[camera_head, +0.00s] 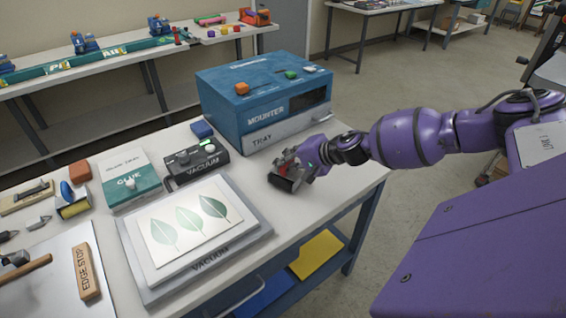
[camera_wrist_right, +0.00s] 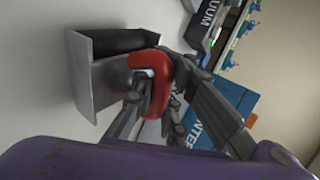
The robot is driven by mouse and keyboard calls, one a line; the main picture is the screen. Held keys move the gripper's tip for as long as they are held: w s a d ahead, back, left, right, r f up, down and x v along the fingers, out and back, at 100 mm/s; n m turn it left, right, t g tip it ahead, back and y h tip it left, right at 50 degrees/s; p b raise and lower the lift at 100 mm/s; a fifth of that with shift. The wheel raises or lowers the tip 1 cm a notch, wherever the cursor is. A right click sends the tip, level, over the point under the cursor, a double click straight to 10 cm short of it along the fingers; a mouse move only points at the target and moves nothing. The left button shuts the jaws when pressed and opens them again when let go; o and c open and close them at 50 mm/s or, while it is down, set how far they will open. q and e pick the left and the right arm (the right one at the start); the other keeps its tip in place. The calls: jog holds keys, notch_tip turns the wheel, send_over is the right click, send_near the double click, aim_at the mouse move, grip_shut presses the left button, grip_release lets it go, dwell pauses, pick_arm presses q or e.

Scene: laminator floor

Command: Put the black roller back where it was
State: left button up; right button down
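The black roller (camera_wrist_right: 122,41) lies in a grey metal holder (camera_wrist_right: 85,78) in the right wrist view, and its red handle (camera_wrist_right: 152,84) stands out towards my right gripper (camera_wrist_right: 152,95). The fingers close around the red handle. In the head view my right gripper (camera_head: 302,163) is over the bench near its right edge, in front of the mounter. The dark roller and holder (camera_head: 287,179) are below its fingertips, partly hidden by the fingers. I cannot tell whether the roller rests fully in the holder. My left gripper is not in view.
The blue mounter (camera_head: 225,105) with its tray stands behind. The vacuum control box (camera_head: 195,164) and vacuum plate (camera_head: 142,288) with leaf prints are to the left. A second roller with a blue handle (camera_head: 72,205) is at far left. Bare bench lies in front of the gripper.

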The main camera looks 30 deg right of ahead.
jog(key=shift+s+f, duration=0.15)
jog(key=shift+f, duration=0.4)
jog(key=c, duration=2.5)
grip_release()
jog(key=shift+s+f, duration=0.15)
jog(key=shift+f, duration=0.05)
jog(key=o, duration=0.6)
jog(key=shift+f, duration=0.1)
jog(key=shift+o, duration=0.7)
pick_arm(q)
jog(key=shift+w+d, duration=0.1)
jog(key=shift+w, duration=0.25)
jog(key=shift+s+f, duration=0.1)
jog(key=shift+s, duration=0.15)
